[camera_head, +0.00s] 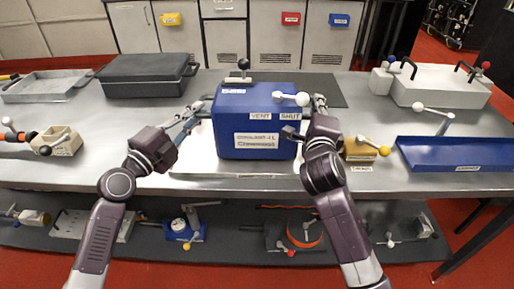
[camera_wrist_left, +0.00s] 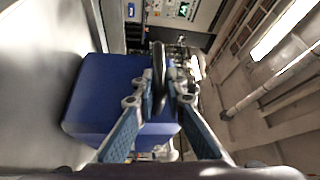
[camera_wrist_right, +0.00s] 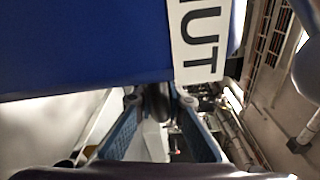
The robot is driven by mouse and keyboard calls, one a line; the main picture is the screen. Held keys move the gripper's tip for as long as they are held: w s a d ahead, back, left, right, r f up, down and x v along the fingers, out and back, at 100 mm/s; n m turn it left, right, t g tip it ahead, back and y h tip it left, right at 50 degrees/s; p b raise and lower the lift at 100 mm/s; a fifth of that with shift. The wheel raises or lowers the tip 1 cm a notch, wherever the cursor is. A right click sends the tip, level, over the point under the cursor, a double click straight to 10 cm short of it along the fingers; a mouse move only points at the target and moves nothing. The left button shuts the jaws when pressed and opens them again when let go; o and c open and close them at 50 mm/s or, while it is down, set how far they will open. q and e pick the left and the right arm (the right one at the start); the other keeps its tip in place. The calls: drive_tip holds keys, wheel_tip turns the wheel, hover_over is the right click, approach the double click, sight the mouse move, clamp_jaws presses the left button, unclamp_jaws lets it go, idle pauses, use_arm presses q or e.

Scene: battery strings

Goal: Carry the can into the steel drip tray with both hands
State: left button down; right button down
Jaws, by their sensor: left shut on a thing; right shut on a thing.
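The can is a blue box (camera_head: 258,125) with "VENT" and "SHUT" labels, upright at the middle of the bench. My left gripper (camera_head: 200,112) is shut on a dark handle at the can's left side, seen in the left wrist view (camera_wrist_left: 158,75). My right gripper (camera_head: 319,103) is shut on a dark handle at the right side, seen in the right wrist view (camera_wrist_right: 157,100). The far handle ends are hidden.
A dark lidded case (camera_head: 148,75) and a grey tray (camera_head: 40,90) stand back left. A white box (camera_head: 440,88) with handles and a blue tray (camera_head: 455,153) are at the right. A yellow block (camera_head: 362,150) sits close to my right arm. A dark mat (camera_head: 318,90) lies behind the can.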

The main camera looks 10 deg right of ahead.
use_arm(q)
drive_tip(key=c, duration=2.3)
unclamp_jaws()
use_arm(e)
drive_tip(key=c, duration=2.3)
unclamp_jaws()
drive_tip(key=shift+s, duration=0.1)
use_arm(q)
drive_tip(key=o, duration=0.3)
drive_tip(key=shift+s+a+r, duration=0.1)
drive_tip(key=shift+s+r, duration=0.25)
drive_tip(key=shift+s, duration=0.05)
use_arm(e)
drive_tip(key=o, duration=0.3)
drive_tip(key=shift+s+r, duration=0.35)
use_arm(q)
drive_tip(key=shift+f, duration=0.2)
use_arm(e)
drive_tip(key=shift+w+f, duration=0.2)
drive_tip(key=shift+s+a, duration=0.1)
drive_tip(key=shift+s, duration=0.05)
use_arm(q)
drive_tip(key=v, duration=1.1)
drive_tip(key=shift+s+a, duration=0.25)
drive_tip(key=shift+s, duration=0.05)
use_arm(e)
drive_tip(key=v, duration=1.2)
